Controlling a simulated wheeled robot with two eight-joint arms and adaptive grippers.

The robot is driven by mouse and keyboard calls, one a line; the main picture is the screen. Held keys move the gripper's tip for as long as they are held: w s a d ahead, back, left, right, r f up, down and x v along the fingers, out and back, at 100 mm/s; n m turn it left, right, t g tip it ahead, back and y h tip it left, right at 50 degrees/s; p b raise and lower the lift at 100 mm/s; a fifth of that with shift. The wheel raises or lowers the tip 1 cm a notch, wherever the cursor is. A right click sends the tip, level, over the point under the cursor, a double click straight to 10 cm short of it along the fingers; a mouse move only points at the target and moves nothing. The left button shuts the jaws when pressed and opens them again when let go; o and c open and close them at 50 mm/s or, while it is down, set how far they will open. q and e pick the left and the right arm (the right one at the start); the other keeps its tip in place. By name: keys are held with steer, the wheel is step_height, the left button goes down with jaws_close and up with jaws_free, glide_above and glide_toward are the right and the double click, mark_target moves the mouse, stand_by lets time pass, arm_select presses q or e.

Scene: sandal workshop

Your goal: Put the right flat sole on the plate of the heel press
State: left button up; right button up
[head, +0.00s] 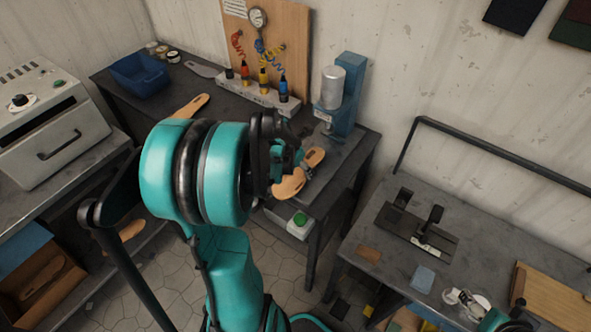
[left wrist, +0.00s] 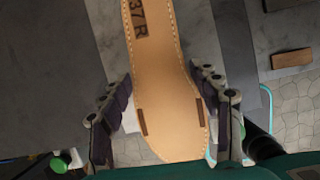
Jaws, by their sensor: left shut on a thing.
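My left gripper (head: 287,160) is shut on a tan flat sole (head: 312,171). In the left wrist view the sole (left wrist: 163,85) is stamped "37 R" and has two dark marks across its wide end; the gripper's fingers (left wrist: 165,115) stand on either side of it. The heel press (head: 349,88) is a blue column with a silver cylinder at the right end of the back bench. The sole is in front of it in the head view, and I cannot tell whether it touches anything below. The press plate is mostly hidden.
Another tan sole (head: 191,106) lies on the back bench (head: 130,92), near a blue bin (head: 139,75). A box with a green button (head: 299,219) hangs at the bench front. A second table (head: 400,255) stands at right.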

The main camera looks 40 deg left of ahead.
mark_target(312, 156)
arm_select(q)
steer(key=shift+w+f, duration=0.3)
steer(key=shift+w, duration=0.05)
steer(key=shift+w+a+f+b, duration=0.1)
steer(key=shift+w+a+b, duration=0.1)
steer(key=shift+w, duration=0.95)
steer(key=shift+w+a+r+b, duration=0.1)
steer(key=shift+w+b, duration=0.15)
steer(key=shift+w, duration=0.95)
steer(key=shift+w+a+f+b, duration=0.1)
steer(key=shift+w+a+b, duration=0.1)
steer(key=shift+w, duration=0.95)
steer(key=shift+f+b, duration=0.4)
steer(key=shift+f, duration=0.05)
steer(key=o, duration=1.1)
steer(key=shift+o, duration=0.2)
